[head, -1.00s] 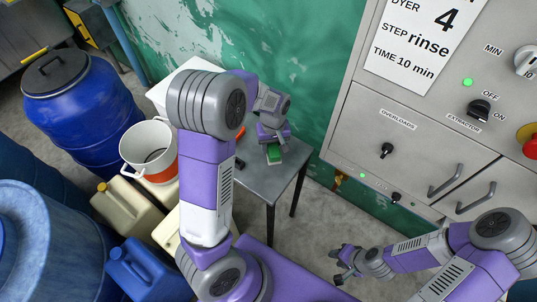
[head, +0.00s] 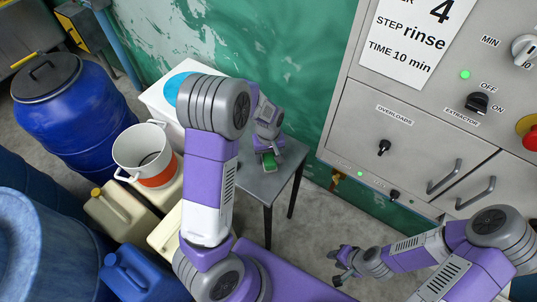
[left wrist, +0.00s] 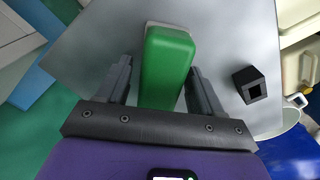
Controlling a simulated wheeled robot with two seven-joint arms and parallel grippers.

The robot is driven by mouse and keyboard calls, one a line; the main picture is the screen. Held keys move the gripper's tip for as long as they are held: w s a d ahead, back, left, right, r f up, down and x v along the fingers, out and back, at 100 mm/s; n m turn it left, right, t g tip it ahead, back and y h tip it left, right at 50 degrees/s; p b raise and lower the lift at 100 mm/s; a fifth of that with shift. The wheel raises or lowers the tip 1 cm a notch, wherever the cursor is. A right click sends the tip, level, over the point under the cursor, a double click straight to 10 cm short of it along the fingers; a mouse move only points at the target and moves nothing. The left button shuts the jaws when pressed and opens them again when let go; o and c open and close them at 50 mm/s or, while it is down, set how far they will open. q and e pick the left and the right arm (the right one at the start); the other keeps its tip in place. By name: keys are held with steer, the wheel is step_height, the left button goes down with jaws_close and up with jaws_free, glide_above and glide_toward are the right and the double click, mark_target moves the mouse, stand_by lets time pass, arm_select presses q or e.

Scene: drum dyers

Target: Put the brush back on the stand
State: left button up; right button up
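A green block with a pale far edge, which looks like the brush (left wrist: 168,68), lies over the grey top of a small metal table (left wrist: 240,40). In the head view the brush (head: 269,161) shows under my left gripper (head: 269,154), over the table (head: 283,180). In the left wrist view my left gripper (left wrist: 160,80) has its fingers on either side of the brush, with a visible gap at the left finger. Whether the brush touches the table is unclear. My right gripper (head: 339,264) hangs apart at lower right, its fingers apart and empty. Which thing is the stand is unclear.
A small black block with a square opening (left wrist: 250,84) sits on the table beside the brush. A white bucket (head: 142,148), jerrycans (head: 118,210) and a blue drum (head: 70,105) stand left. The grey control cabinet (head: 400,130) rises at right.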

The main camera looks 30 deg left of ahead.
arm_select(q)
steer(key=shift+o, duration=0.2)
steer(key=shift+r, duration=0.1)
steer(key=shift+r, duration=0.35)
step_height(320, 180, up, 12)
steer(key=p, duration=0.3)
steer(key=shift+f, duration=0.25)
